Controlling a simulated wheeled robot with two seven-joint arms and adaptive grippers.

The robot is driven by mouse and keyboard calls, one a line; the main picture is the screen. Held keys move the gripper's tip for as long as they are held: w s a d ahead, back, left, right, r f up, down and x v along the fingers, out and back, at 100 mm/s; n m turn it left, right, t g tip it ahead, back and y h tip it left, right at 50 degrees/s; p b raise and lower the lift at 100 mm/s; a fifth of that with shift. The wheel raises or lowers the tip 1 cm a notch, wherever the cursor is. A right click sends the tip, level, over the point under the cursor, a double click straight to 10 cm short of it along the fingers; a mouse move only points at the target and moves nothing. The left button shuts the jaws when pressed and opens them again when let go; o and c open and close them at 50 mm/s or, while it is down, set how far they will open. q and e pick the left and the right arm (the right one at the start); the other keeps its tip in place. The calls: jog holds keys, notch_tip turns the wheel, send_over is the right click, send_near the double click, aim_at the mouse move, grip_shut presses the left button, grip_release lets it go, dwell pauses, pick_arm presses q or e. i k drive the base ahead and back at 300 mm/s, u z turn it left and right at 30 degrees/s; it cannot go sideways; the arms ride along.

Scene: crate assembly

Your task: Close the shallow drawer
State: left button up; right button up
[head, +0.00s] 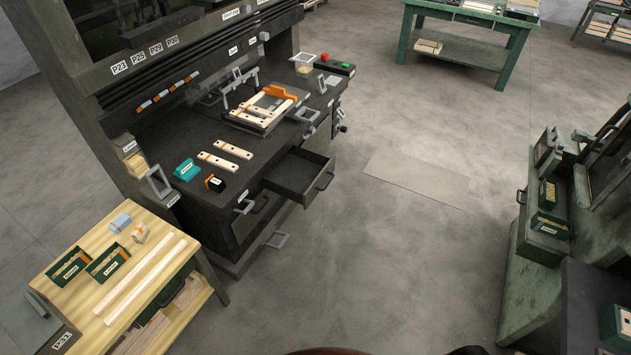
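The shallow drawer (291,190) is pulled out from the front of the dark workbench (228,187), below its top. Its inside looks dark and empty, and its bar handle (326,181) is on the front panel, facing the open floor. Neither of my grippers shows in the head view, so nothing of mine is seen touching the drawer.
The workbench top holds a wooden frame in a fixture (262,112), loose slats (225,160) and small boxes. A wooden side table (183,246) stands at lower left. Grey floor (385,245) in front of the drawer is clear. A green machine (540,245) stands right.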

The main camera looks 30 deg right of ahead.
aim_at(301, 175)
jog(key=z, duration=0.65)
jog(key=i, duration=0.65)
jog(key=z, duration=0.55)
jog(key=i, duration=1.05)
jog(key=u, duration=1.1)
jog(key=k, duration=0.7)
jog(key=z, duration=0.55)
jog(key=i, duration=0.5)
